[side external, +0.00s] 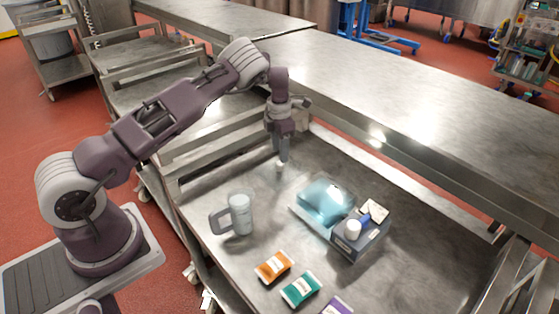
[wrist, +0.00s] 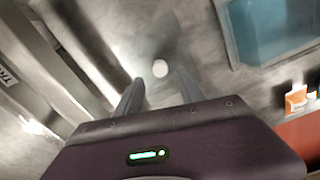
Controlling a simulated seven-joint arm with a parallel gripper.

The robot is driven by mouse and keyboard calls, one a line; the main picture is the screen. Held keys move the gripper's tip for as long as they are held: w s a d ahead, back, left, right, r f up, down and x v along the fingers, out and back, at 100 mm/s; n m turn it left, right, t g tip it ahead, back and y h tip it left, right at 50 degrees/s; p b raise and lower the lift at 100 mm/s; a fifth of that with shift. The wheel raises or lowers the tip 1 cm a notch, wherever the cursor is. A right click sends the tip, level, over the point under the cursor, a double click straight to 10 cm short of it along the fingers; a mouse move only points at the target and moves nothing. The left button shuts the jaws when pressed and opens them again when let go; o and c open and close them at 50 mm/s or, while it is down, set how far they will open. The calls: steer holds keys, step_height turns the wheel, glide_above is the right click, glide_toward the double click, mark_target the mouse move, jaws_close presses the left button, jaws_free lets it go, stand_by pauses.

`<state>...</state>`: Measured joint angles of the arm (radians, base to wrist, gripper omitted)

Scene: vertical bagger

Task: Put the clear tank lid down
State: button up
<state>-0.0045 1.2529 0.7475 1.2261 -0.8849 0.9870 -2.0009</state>
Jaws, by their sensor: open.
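My gripper (side external: 282,158) points down over the back left part of the steel table. In the wrist view its two fingers (wrist: 160,78) are apart. A small white round piece (wrist: 160,68) shows between and just beyond the fingertips, and looks like the knob of the clear tank lid. In the side view a pale spot (side external: 280,166) shows right under the fingertips. The lid's clear sheet is too faint to outline, and I cannot tell whether the fingers touch the knob. The clear tank with blue contents (side external: 326,200) stands to the right; its edge shows in the wrist view (wrist: 270,30).
A grey jug (side external: 237,214) stands at the front left. A dark box (side external: 364,244) holding a white-capped bottle (side external: 353,229) stands beside the tank. Orange (side external: 273,266), green (side external: 300,288) and purple (side external: 337,306) packets lie at the front. A raised rim (side external: 225,143) edges the table.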

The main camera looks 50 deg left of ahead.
step_height(320, 180, up, 7)
step_height(320, 180, up, 13)
steer(key=m+t+h, duration=0.1)
steer(key=m+t, duration=0.1)
steer(key=m, duration=0.4)
glide_above(279, 163)
steer(key=s+d, duration=0.4)
steer(key=d, duration=0.1)
steer(key=s+d+r+m+h, duration=0.1)
steer(key=s+d+r+m, duration=0.65)
steer(key=s+r, duration=0.2)
steer(key=s+d+r+m+t, duration=0.1)
steer(key=s+d+r+m, duration=0.15)
steer(key=s+m, duration=0.3)
steer(key=s+d+r+m+t, duration=0.1)
steer(key=s+d+r+m, duration=0.15)
steer(key=s+m, duration=0.35)
steer(key=s+d+f+m+t+y, duration=0.1)
steer(key=s+f+m+y, duration=0.1)
steer(key=s+m, duration=0.6)
steer(key=s+f, duration=0.1)
steer(key=s, duration=0.2)
steer(key=shift+s+f+t, duration=0.3)
steer(key=shift+f, duration=0.05)
